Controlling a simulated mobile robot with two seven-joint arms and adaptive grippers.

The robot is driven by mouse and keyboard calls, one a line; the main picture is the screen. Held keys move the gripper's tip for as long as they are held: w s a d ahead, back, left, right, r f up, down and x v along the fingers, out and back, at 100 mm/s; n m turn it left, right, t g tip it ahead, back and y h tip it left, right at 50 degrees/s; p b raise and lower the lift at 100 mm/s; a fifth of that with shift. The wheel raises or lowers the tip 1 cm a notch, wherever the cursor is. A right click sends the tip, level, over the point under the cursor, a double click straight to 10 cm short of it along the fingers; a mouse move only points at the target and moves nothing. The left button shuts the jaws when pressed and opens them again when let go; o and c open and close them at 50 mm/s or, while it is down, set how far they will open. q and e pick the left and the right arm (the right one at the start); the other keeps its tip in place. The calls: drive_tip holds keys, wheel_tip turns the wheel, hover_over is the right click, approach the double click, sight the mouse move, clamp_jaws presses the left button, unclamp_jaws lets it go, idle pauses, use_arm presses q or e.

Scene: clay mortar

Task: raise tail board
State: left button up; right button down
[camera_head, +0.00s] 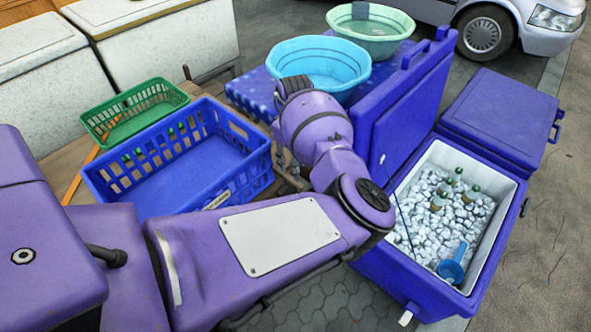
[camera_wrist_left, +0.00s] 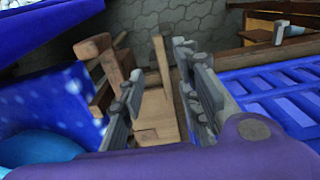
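In the left wrist view, brown wooden boards (camera_wrist_left: 154,112) lie beyond and between the fingers of my left gripper (camera_wrist_left: 159,72). An upright wooden piece (camera_wrist_left: 162,62) stands in the gap. The two grey fingers are apart, and I see no wood pressed between them. Which of these pieces is the tail board I cannot tell. In the head view my left gripper (camera_head: 290,176) is mostly hidden behind my purple arm, between the blue crate and the blue cooler. My right gripper is not in view.
Basins (camera_head: 318,66) stand on a blue spotted cloth (camera_head: 248,92). An open blue cooler (camera_head: 392,279) of ice stands at right. Paving beyond it is clear.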

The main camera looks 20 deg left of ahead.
sight(295, 182)
use_arm(q)
wheel_tip(295, 182, down, 7)
drive_tip(key=shift+s+r+b, duration=0.1)
drive_tip(key=shift+s+b, duration=0.05)
drive_tip(key=shift+b, duration=0.15)
clamp_jaws()
idle(0.3)
